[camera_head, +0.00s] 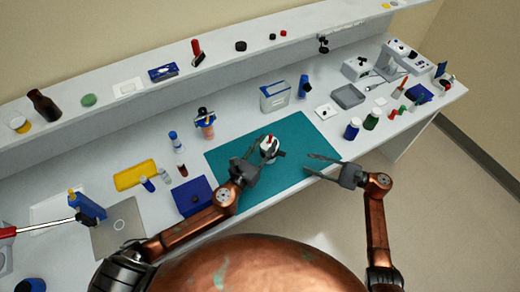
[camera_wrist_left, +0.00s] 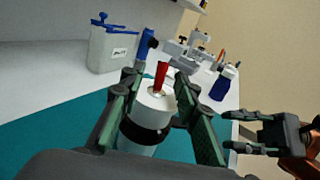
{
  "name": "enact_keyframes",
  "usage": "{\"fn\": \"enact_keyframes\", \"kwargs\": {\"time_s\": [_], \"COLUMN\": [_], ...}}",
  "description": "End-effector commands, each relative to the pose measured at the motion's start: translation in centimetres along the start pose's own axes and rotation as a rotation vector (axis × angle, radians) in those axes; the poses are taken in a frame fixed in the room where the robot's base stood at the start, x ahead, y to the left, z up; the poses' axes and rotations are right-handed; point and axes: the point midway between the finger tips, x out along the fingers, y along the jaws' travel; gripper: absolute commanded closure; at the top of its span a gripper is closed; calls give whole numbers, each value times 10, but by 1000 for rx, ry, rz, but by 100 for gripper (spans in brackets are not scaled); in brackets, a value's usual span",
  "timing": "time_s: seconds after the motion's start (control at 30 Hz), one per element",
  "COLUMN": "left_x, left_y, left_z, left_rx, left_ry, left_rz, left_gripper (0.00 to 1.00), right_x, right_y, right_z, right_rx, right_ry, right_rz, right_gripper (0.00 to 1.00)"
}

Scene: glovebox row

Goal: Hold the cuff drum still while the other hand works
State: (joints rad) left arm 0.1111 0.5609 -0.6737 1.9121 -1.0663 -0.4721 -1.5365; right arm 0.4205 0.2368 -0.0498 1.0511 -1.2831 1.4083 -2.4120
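The cuff drum (camera_head: 268,151) is a white upright cylinder with a dark band and a red piece on top. It stands on the teal mat. In the left wrist view the drum (camera_wrist_left: 146,129) sits between the two fingers of my left gripper (camera_wrist_left: 158,88). The left finger is close to its side, and a narrow gap seems to show at the right finger. In the head view my left gripper (camera_head: 260,150) partly covers the drum. My right gripper (camera_head: 313,167) is open and empty at the mat's right edge, apart from the drum; it also shows in the left wrist view (camera_wrist_left: 228,130).
The teal mat (camera_head: 305,130) is otherwise mostly bare. A blue box (camera_head: 192,196) lies left of it, and a grey-white container (camera_head: 275,96) stands behind it. Blue and green bottles (camera_head: 371,119) stand to the right. A raised shelf (camera_head: 130,80) runs along the back.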

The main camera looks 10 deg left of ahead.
Motion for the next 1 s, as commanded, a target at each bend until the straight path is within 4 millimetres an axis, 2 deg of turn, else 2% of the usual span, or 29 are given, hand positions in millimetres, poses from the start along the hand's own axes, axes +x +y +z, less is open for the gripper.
{"fn": "enact_keyframes", "kwargs": {"time_s": [0.33,0.77,1.0], "left_x": [5,5,5], "left_y": [0,0,0], "left_z": [0,0,0], "left_rx": [-1,-2,-1], "left_ry": [1,1,1], "left_rz": [0,0,0], "left_gripper": [71,99,100], "right_x": [0,0,0], "right_y": [0,0,0], "right_z": [0,0,0], "right_rx": [0,0,0], "right_ry": [0,0,0], "right_rz": [0,0,0], "right_gripper": [71,71,71]}}
